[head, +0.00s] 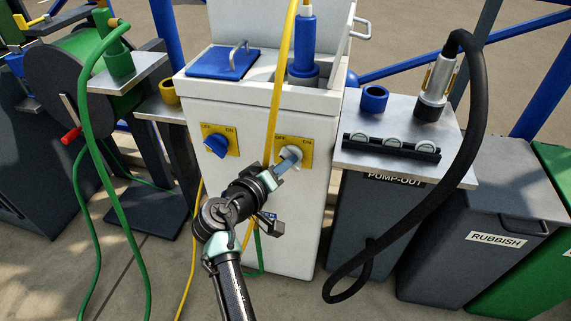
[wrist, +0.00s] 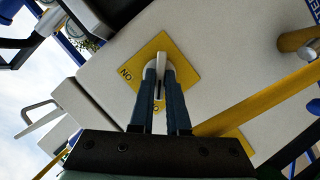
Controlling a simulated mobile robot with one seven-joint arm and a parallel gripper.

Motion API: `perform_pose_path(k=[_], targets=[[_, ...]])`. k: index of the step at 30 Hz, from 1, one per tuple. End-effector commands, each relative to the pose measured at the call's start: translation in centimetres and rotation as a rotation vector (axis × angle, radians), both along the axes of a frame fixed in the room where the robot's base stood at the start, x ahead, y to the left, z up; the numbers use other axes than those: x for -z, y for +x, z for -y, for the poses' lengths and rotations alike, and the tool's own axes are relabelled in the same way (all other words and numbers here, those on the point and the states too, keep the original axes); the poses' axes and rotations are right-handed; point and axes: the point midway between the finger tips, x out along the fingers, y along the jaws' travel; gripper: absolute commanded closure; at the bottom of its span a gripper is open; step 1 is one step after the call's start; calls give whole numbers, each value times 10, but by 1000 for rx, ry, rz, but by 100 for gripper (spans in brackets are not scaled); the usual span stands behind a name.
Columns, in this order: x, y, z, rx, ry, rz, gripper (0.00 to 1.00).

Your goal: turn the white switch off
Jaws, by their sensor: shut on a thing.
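The white switch (head: 291,153) sits on a yellow plate (head: 308,148) marked OFF and ON, on the front of a white pedestal. My gripper (head: 284,168) reaches up to it from below. In the wrist view, the white switch (wrist: 161,66) stands between the two fingertips of my gripper (wrist: 160,75), which are shut on it. The fingers hide part of the switch and part of the yellow plate (wrist: 183,62). The word ON shows at the left of the plate there. I cannot tell exactly which mark the switch points to.
A blue switch (head: 216,145) is on another yellow plate to the left. A yellow cable (head: 277,90) hangs down the pedestal front (head: 250,110), close beside my gripper. The pump-out stand (head: 385,165) with a black hose (head: 478,120) is at the right.

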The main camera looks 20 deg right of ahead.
Motion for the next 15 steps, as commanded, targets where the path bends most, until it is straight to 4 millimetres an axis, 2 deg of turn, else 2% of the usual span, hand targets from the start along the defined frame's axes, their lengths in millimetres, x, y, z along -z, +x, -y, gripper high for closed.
perform_pose_path(k=[13, 14, 15], targets=[[0, 0, 1, 1, -10, -8, 100], [0, 0, 1, 2, -9, -8, 82], [0, 0, 1, 1, -9, -8, 75]])
